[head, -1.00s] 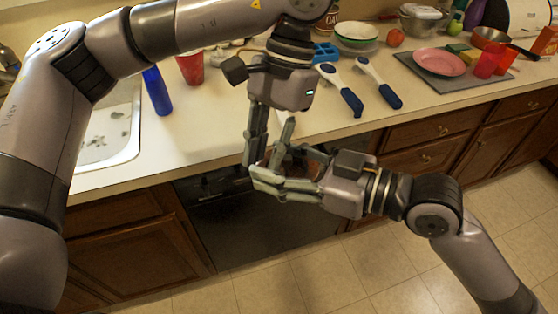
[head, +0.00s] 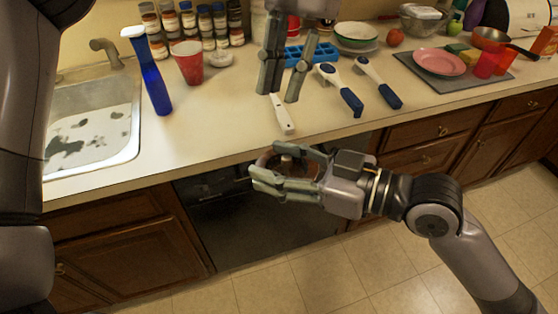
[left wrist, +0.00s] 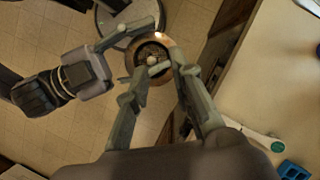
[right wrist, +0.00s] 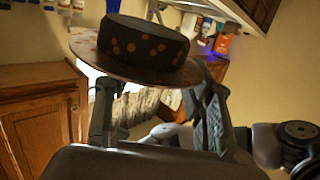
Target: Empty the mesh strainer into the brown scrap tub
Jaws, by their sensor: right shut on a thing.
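The round strainer, with a copper-coloured rim and a dark perforated basket, shows partly between my right fingers in the head view (head: 263,158). The left wrist view (left wrist: 151,48) looks down into it, with a small knob at its centre; its contents are hard to tell. In the right wrist view (right wrist: 145,45) its dark side shows orange-lit holes. My right gripper (head: 268,168) is shut on it, in front of the counter edge above the floor. My left gripper (head: 281,94) is open and empty, fingers down over the counter. I see no brown scrap tub.
A white-handled utensil (head: 283,115) lies near the counter edge. Two blue-and-white handled tools (head: 342,92) lie right of it, with a blue tray (head: 305,54) behind. A blue bottle (head: 157,88) and red cup (head: 187,62) stand by the sink (head: 135,135). Counter between is clear.

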